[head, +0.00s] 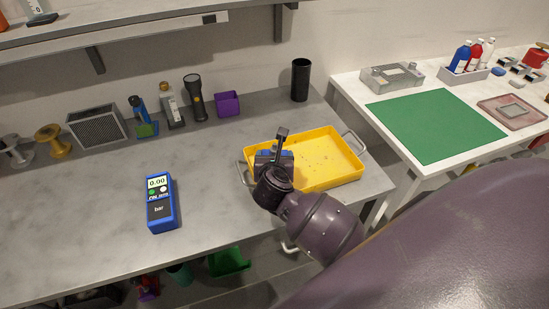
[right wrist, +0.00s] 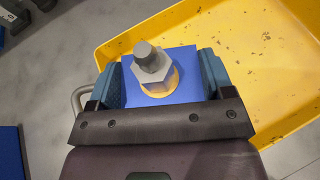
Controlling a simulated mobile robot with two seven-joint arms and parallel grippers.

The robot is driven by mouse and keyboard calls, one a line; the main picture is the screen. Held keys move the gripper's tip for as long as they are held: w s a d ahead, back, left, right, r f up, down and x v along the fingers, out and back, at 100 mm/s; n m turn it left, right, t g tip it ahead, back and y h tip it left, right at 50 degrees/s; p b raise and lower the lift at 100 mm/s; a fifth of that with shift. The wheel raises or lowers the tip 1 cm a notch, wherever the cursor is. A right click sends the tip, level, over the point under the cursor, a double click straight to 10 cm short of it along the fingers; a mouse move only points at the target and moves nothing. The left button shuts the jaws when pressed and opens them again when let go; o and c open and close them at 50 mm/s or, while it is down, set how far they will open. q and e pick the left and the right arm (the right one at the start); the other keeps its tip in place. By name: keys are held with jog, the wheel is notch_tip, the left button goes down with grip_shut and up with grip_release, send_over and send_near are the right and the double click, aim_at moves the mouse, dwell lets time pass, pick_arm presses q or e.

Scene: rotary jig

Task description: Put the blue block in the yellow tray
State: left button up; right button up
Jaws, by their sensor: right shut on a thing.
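My right gripper (head: 274,158) is shut on a blue block (right wrist: 186,62), one finger on each side of it in the right wrist view. The block carries a grey hex-headed post (right wrist: 151,66) with a yellowish ring at its base. In the head view the post (head: 281,142) stands up above the gripper, and the block is mostly hidden by the fingers. The yellow tray (head: 330,162) lies on the grey bench, with wire handles at its ends. The gripper is over the tray's left end; its height above the floor is unclear. My left gripper is out of view.
A blue pressure meter (head: 160,203) lies left of the tray. A purple bin (head: 228,104), a torch (head: 195,98), a black cylinder (head: 300,80) and other items line the bench's back. A white table (head: 352,92) with a green mat (head: 435,124) stands right. The bench middle is clear.

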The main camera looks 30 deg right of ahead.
jog(key=shift+f, duration=0.1)
jog(key=o, duration=1.2)
jog(key=shift+r, duration=0.2)
jog(key=shift+s+a, duration=0.25)
jog(key=shift+s, duration=0.1)
jog(key=v, duration=1.1)
jog(key=shift+r, duration=0.1)
jog(key=shift+a, duration=0.1)
